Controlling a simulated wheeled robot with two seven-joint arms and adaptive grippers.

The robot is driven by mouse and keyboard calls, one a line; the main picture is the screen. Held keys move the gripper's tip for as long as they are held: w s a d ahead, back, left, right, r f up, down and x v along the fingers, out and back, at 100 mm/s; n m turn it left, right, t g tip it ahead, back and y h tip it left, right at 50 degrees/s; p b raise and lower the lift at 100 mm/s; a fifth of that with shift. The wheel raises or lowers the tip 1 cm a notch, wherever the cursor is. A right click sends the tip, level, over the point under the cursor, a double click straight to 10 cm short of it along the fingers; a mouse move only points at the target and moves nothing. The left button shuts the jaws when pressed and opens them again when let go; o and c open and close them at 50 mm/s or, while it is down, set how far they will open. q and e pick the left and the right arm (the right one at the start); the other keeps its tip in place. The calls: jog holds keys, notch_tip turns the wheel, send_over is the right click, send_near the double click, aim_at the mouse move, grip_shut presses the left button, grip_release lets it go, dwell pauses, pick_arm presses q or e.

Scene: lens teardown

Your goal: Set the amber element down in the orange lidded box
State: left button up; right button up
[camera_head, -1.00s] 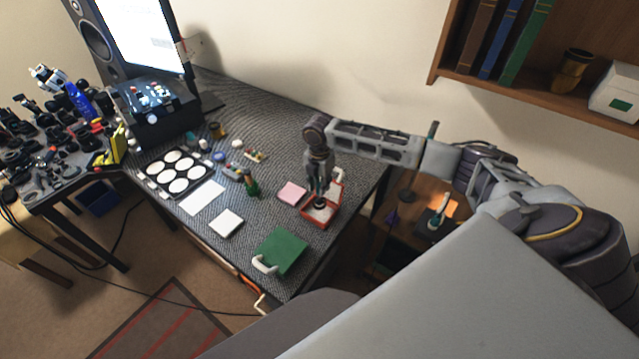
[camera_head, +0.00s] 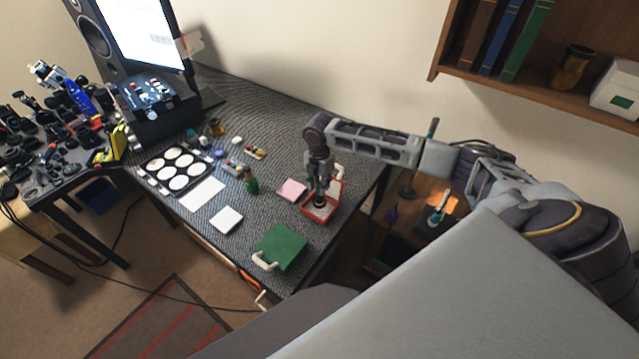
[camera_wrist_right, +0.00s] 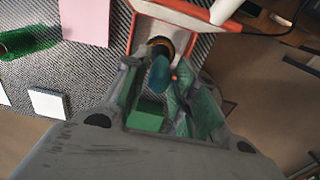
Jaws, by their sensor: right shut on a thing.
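The orange-red box (camera_head: 307,219) stands open near the right edge of the desk, with a pale inside. In the right wrist view its rim (camera_wrist_right: 133,37) shows ahead of the fingers. My right gripper (camera_head: 319,187) points down over the box. It is shut on a teal-handled tool (camera_wrist_right: 160,72), whose dark round end (camera_head: 319,204) is down inside the box walls. A brownish amber ring (camera_wrist_right: 161,43) shows at the tool's end in the wrist view. Whether it touches the box floor I cannot tell. My left gripper is not in view.
A pink pad (camera_head: 291,191) lies just left of the box. A green board (camera_head: 281,247) with a white handle lies in front. A green bottle-like thing (camera_head: 251,184), a white pad (camera_head: 226,220) and a tray of white discs (camera_head: 177,170) are further left.

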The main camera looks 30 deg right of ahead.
jog(key=shift+f+b, duration=0.4)
jog(key=shift+f, duration=1.6)
dwell(2.2)
jog(key=shift+s+f+p, duration=0.1)
jog(key=shift+f+p, duration=0.05)
jog(key=shift+p, duration=0.25)
dwell(3.1)
